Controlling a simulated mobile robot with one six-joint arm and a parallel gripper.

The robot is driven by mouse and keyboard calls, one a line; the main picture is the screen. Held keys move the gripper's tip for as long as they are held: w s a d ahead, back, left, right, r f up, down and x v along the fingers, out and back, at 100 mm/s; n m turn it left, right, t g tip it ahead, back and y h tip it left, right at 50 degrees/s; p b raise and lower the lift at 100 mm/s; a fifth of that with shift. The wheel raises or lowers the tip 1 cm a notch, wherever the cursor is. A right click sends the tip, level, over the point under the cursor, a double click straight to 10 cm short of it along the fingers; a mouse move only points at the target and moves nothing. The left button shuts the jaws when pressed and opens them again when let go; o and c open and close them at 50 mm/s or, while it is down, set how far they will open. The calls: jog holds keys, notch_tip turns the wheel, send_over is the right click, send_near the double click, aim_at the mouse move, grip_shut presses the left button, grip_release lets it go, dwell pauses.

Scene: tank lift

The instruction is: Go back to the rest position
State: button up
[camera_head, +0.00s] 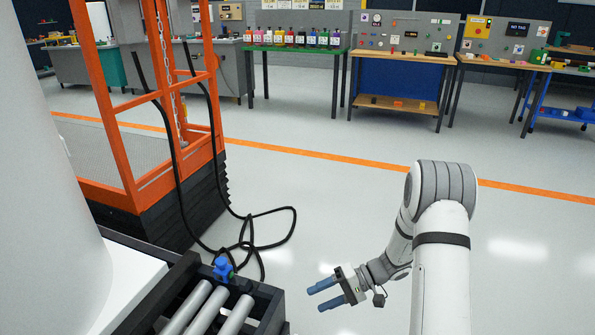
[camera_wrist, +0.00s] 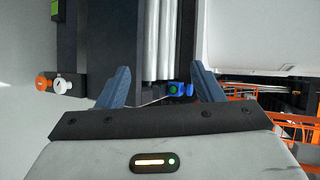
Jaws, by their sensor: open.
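My gripper (camera_head: 318,296) shows in the head view at the lower middle, at the end of my white arm. Its two blue fingers point left and are apart, with nothing between them. They are beside the dark frame with grey rollers (camera_head: 204,309), apart from it. In the wrist view my gripper (camera_wrist: 160,80) has its two blue fingers spread and empty. Beyond them are the grey rollers (camera_wrist: 160,40) and a blue part with a green centre (camera_wrist: 175,89).
An orange lift (camera_head: 130,190) with a black base stands at the left. Black cables (camera_head: 262,215) lie looped on the floor. Benches with panels, including a blue-fronted one (camera_head: 398,82), line the back. An orange floor line (camera_head: 330,160) crosses clear grey floor.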

jog(key=s+d+r+t+h+p, duration=0.1)
jog(key=s+r+h+p, duration=0.3)
jog(key=r, duration=1)
jog(key=s+d+r+t+h+p, duration=0.2)
jog(key=s+d+r+h+p, duration=0.2)
jog(key=s+r+p, duration=0.5)
jog(key=s+d+r+m+t+h+p, duration=0.1)
jog(key=s+r+h+p, duration=0.4)
jog(key=r, duration=1.6)
jog(key=shift+s+d+t+p, duration=0.7)
jog(key=shift+s+d+p, duration=0.15)
jog(key=shift+d+p, duration=0.35)
